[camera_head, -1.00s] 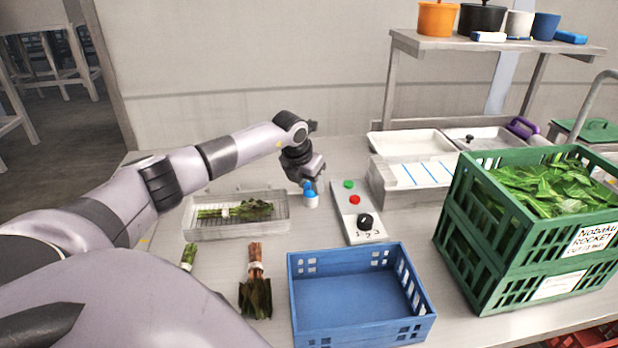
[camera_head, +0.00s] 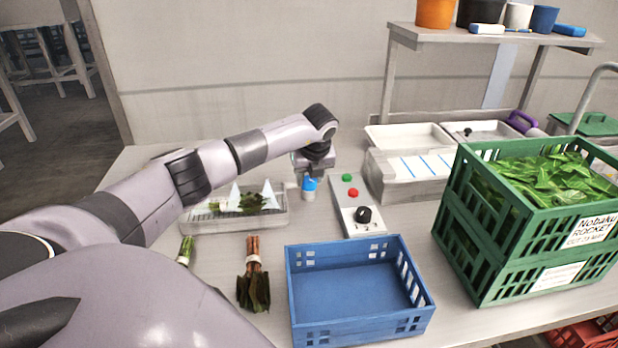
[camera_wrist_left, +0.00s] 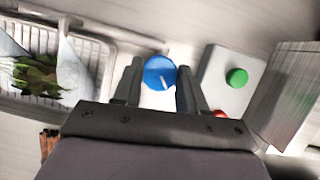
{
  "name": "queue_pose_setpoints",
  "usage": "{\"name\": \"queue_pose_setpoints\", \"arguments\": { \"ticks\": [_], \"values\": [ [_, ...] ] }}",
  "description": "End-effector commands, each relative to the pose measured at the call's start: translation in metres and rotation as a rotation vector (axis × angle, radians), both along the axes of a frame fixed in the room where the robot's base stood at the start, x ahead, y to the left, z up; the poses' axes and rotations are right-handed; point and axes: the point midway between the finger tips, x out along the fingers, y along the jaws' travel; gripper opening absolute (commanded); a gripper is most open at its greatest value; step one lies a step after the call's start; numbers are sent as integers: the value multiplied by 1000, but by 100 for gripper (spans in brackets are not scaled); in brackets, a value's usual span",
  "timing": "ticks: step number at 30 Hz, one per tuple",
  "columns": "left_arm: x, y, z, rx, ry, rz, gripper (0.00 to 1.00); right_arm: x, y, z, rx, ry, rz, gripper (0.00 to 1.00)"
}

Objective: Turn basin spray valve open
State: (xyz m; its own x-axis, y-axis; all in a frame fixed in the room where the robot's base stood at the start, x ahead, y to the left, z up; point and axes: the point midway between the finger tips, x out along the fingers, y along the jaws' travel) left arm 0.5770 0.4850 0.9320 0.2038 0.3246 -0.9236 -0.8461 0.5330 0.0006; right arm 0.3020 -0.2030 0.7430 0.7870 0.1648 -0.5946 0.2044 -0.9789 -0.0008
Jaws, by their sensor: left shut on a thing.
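The basin spray valve has a round blue knob (camera_head: 310,184) on a pale base, standing between the shallow basin (camera_head: 240,224) and the control box. My left gripper (camera_head: 305,176) comes down over the knob from above and is shut on it. In the left wrist view, the knob (camera_wrist_left: 160,73) sits between the two fingers, with a white mark on its top. White cone-shaped sprays (camera_head: 268,196) stand over the basin and its leafy bunch (camera_head: 250,203). They also show in the left wrist view (camera_wrist_left: 72,72). My right gripper is not in view.
A control box (camera_head: 360,222) with green and red buttons and a black dial stands close right of the valve. A blue crate (camera_head: 355,328), loose bunches (camera_head: 253,285) and a green crate of leaves (camera_head: 480,270) are nearer. A shelf stands behind.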

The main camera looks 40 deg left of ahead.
Motion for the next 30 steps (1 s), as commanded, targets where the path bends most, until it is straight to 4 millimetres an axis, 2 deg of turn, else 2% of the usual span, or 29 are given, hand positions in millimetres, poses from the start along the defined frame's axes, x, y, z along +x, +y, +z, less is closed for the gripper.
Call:
{"name": "queue_pose_setpoints", "arguments": {
  "ticks": [9, 23, 24, 25, 26, 30],
  "values": [
    [1, 0, 1, -1, -1, 90, 11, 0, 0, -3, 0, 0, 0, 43],
    [1, 0, 1, -1, -1, 102, 11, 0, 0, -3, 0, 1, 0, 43],
    [1, 0, 1, -1, -2, 102, 51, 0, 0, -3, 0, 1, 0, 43],
    [1, 0, 1, -1, -2, 102, 61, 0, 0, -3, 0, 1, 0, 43],
    [1, 0, 1, -1, -2, 102, 67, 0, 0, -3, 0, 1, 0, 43],
    [1, 0, 1, -1, -1, 100, 67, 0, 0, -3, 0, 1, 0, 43]
  ]
}}
